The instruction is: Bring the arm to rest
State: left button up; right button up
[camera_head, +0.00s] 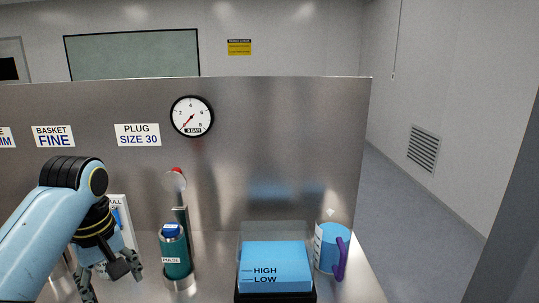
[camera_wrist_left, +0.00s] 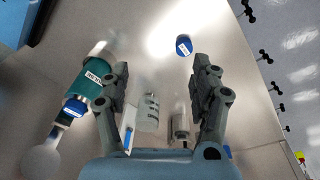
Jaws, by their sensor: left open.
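My left arm comes in from the left in the head view, bent, with its gripper (camera_head: 110,277) pointing down over the bench's left part. In the left wrist view the left gripper (camera_wrist_left: 160,72) has its two fingers wide apart with nothing between their tips. A teal cylinder with a blue cap (camera_head: 176,256) stands upright to the right of the gripper, apart from it. It also shows left of the fingers in the left wrist view (camera_wrist_left: 88,82). My right gripper is in neither view.
A metal back panel (camera_head: 290,140) carries a gauge (camera_head: 191,117). A grey cylinder (camera_wrist_left: 148,113) and a blue round piece (camera_wrist_left: 183,45) are on the bench.

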pick_arm(q)
jog(key=s+r+m+t, duration=0.1)
jog(key=s+m+t, duration=0.2)
jog(key=s+m, duration=1.4)
jog(key=s+a+f+n+g+b, duration=0.1)
jog(key=s+f+n+b, duration=0.2)
jog(key=f, duration=1)
jog(key=s+f+n+b, duration=0.25)
jog(key=f+b, duration=0.35)
jog(key=f, duration=0.7)
jog(key=s+a+f+n+g+b, duration=0.15)
jog(key=s+f+b, duration=0.25)
jog(key=f, duration=0.9)
jog(key=s+f+b, duration=0.5)
jog(key=s+f, duration=0.4)
jog(key=f, duration=0.5)
jog(key=s+f+b, duration=0.6)
jog(key=s+f, duration=0.3)
jog(key=f, duration=0.4)
jog(key=shift+s+a+f, duration=0.25)
jog(key=shift+f, duration=0.1)
jog(key=shift+g, duration=0.35)
jog(key=shift+c, duration=0.3)
